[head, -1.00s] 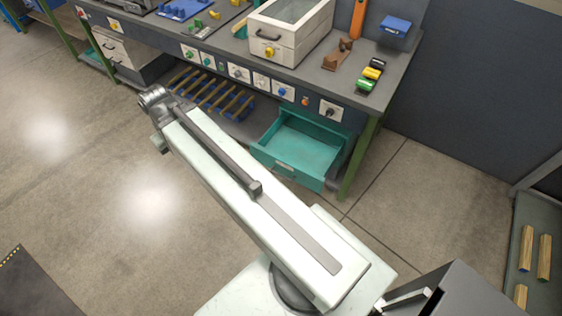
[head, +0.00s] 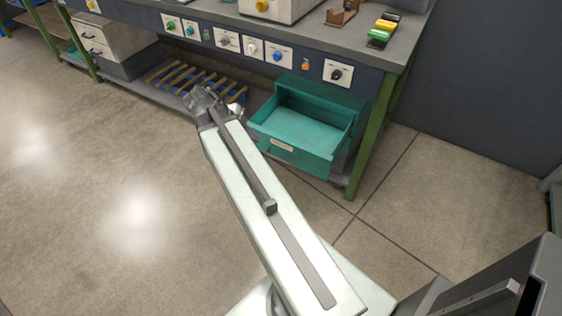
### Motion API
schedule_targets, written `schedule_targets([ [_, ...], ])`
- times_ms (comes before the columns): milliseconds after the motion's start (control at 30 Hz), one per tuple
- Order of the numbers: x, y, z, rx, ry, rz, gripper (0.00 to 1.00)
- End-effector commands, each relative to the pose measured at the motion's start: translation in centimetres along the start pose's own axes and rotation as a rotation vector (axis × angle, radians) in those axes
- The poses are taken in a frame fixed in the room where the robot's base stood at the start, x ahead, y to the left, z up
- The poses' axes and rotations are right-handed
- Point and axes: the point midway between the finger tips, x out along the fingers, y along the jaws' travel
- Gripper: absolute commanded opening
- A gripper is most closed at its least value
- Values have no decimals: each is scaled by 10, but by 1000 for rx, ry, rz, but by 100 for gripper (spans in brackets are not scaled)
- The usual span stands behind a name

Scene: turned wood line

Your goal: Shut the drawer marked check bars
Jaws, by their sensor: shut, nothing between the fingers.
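A teal drawer (head: 290,154) stands pulled out and empty under the right end of the bench. Its front carries a small pale label or handle (head: 282,145), too small to read. Its teal cabinet (head: 325,95) sits behind it. My gripper (head: 198,97) is at the far end of my white arm, to the left of the drawer front and apart from it in the picture. Its fingers are shut and empty, seen small and partly hidden by the wrist.
The bench (head: 350,50) has a row of knobs on its front edge and a green leg (head: 372,135) right of the drawer. A blue rack with wooden bars (head: 190,80) lies on the lower shelf. Grey cabinet drawers (head: 100,40) stand at left.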

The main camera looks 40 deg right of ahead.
Motion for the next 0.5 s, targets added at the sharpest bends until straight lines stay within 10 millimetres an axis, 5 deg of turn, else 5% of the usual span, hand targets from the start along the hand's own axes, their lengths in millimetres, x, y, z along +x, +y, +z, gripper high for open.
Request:
schedule_targets([
  [33, 18, 1, 2, 70, 16, -5, 0],
  [333, 27, -4, -5, 180, 38, -16, 0],
  [500, 57, -2, -4, 180, 38, -14, 0],
])
